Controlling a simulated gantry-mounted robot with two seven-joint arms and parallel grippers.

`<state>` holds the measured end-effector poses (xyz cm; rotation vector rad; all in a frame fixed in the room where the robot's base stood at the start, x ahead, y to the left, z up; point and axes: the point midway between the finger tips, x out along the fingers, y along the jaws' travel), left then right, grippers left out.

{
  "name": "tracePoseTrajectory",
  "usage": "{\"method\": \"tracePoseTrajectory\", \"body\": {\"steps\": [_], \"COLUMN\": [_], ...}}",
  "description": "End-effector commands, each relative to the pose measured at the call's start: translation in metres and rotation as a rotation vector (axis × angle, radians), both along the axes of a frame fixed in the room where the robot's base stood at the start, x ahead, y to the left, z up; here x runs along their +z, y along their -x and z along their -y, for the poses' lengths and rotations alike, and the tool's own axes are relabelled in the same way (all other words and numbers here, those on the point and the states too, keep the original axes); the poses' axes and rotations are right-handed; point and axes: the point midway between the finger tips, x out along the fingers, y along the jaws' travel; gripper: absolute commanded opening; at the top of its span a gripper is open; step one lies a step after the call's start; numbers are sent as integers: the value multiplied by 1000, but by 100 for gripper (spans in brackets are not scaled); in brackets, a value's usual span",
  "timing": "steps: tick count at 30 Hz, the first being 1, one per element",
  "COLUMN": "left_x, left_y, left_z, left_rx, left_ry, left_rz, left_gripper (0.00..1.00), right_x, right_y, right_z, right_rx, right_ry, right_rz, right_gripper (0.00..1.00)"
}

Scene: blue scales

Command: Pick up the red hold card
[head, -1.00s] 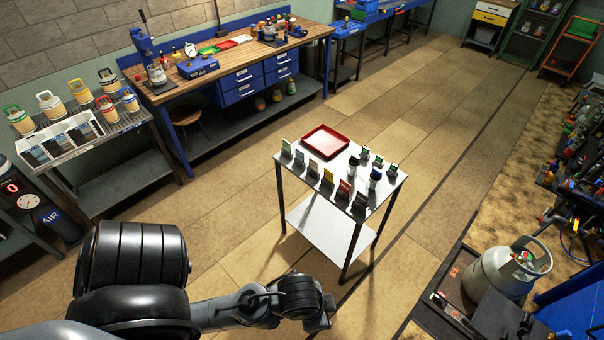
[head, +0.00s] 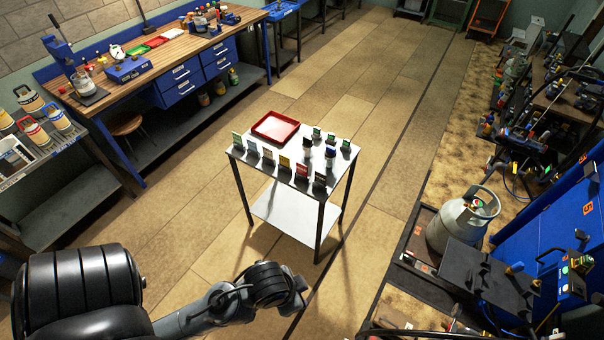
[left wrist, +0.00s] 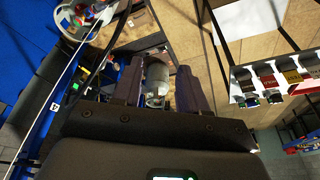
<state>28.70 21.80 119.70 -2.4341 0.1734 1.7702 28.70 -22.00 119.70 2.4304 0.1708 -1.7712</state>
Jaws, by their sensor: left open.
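The red hold card (head: 302,170) stands upright in a dark holder in the front row on the small metal table (head: 262,167). It also shows at the right of the left wrist view (left wrist: 269,80), between a grey card and a yellow card. My left gripper (head: 301,291) is in front of the table and apart from it, at the bottom of the head view. In the left wrist view its two fingers (left wrist: 161,72) are spread with nothing held between them. The red card lies well to the right of the fingers. My right gripper is not visible.
Other cards in grey, yellow and green (head: 317,133) stand on the table beside dark bottles (head: 330,157) and a red tray (head: 275,127). A gas cylinder (head: 463,222) and blue equipment are at the right. A workbench (head: 150,67) is at the back left. Floor around the table is clear.

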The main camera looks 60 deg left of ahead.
Motion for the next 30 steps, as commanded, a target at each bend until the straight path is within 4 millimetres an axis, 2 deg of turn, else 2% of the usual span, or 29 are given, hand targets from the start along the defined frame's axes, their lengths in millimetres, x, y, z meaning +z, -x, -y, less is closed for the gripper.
{"method": "tracePoseTrajectory", "body": {"steps": [4,14,25,30], "left_x": [0,0,0,2], "left_y": [0,0,0,-7], "left_z": [-1,-1,1,1], "left_rx": [-3,-2,-23,-201], "left_ry": [-5,-5,-4,-60], "left_rz": [0,0,0,42], "left_gripper": [44,95,96,96], "right_x": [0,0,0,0], "right_y": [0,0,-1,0], "right_z": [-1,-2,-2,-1], "right_rx": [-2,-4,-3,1], "right_ry": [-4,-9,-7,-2], "right_rz": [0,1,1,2], "right_gripper": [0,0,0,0]}}
